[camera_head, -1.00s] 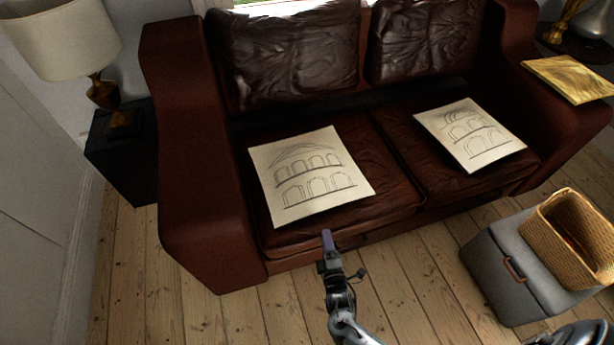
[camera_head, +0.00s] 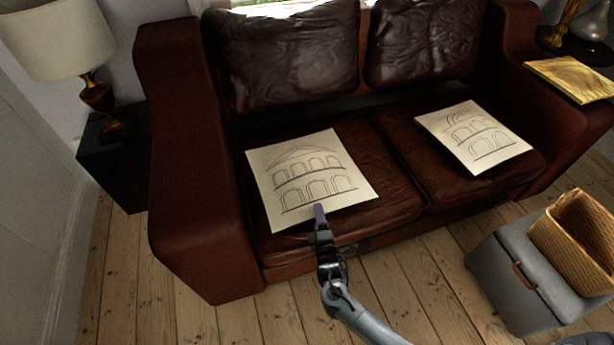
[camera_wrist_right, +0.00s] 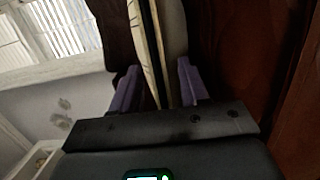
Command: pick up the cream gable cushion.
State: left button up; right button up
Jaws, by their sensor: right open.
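The cream gable cushion (camera_head: 308,180) lies flat on the left seat of the brown leather sofa, its line drawing of a triangular gable over arches facing up. My right gripper (camera_head: 319,212) is at its front edge in the head view. In the right wrist view my open right gripper (camera_wrist_right: 158,78) has one purple finger on each side of the cushion's edge (camera_wrist_right: 174,32), which shows edge-on. I cannot tell whether either finger touches it. A similar cream cushion (camera_head: 472,137) with a rounded top in its drawing lies on the right seat. My left gripper is not in view.
The sofa's left arm (camera_head: 190,200) rises left of the cushion. A wicker basket (camera_head: 572,243) stands on a grey box (camera_head: 515,285) at the lower right. A gold flat item (camera_head: 572,80) lies on the right sofa arm. A lamp (camera_head: 62,40) stands at the left.

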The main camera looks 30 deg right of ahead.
jog(key=shift+s, duration=0.1)
jog(key=shift+c, duration=0.4)
grip_shut()
jog(key=shift+r, duration=0.1)
